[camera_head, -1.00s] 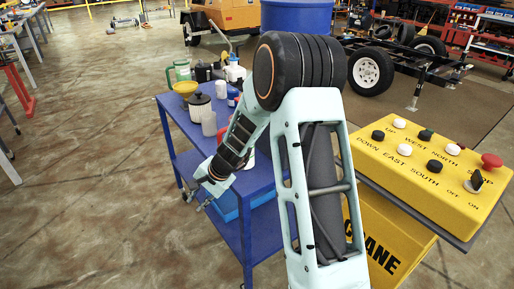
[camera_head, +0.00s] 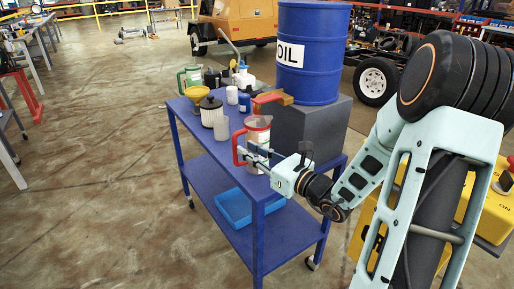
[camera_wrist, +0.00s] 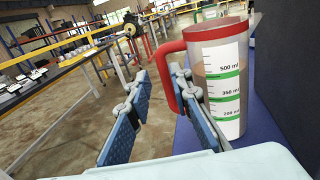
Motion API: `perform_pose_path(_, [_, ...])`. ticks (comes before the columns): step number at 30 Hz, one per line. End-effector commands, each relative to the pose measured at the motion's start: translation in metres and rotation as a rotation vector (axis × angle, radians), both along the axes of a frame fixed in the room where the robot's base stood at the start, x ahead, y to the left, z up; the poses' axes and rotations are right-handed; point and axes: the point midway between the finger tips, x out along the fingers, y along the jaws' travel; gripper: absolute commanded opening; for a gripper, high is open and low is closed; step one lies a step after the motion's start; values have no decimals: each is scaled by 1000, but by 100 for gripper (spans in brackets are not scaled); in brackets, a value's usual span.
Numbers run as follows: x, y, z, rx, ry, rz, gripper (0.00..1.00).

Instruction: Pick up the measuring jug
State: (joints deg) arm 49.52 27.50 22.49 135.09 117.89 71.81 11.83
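The measuring jug (camera_head: 258,137) is clear with a red rim, a red handle and a printed scale. It stands upright near the front right corner of the blue cart's top. In the wrist view the jug (camera_wrist: 222,85) is at the right, with its handle on the left side, partly behind my right finger. My gripper (camera_head: 253,154) is at the jug's near side, close to the handle. In the wrist view my gripper (camera_wrist: 158,85) has its fingers apart with nothing held between them. I cannot tell whether a finger touches the handle.
The blue cart (camera_head: 205,174) also carries a ribbed dark-lidded canister (camera_head: 211,112), a grey cup (camera_head: 221,129), a yellow funnel (camera_head: 197,92) and a green-handled jug (camera_head: 190,78). A blue oil drum (camera_head: 312,50) on a grey block (camera_head: 318,128) stands close behind.

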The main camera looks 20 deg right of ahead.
Motion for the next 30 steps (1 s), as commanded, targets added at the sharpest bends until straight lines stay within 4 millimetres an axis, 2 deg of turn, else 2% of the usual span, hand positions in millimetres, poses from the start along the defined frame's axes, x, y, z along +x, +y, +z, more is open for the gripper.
perform_pose_path(3, [12,7,-1,-1,0,2,20])
perform_pose_path(8, [23,13,-2,0,0,3,20])
perform_pose_path(16, [57,29,-4,-1,0,3,20])
perform_pose_path(26, [64,32,-3,-2,1,1,20])
perform_pose_path(30, [64,32,-3,-2,1,1,4])
